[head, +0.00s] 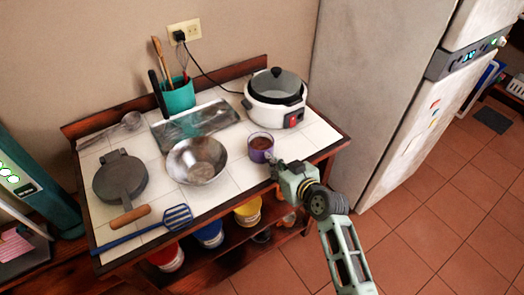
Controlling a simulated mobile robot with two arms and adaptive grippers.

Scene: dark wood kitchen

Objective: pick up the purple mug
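The purple mug (259,149) stands upright on the white tiled tabletop, near its front right edge, with something brown showing inside it. My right gripper (272,160) reaches in from the lower right, and its fingertips are right at the mug's near right side. The fingers are small and partly hidden by the gripper body, so I cannot tell whether they touch or hold the mug. My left gripper is not in view.
A metal bowl (187,174) stands left of the mug, and a white cooker (268,117) stands behind it. A waffle iron (121,180) and a blue spatula (150,230) lie further left. A tall fridge (372,75) stands right of the table. Colored tubs sit on the lower shelf.

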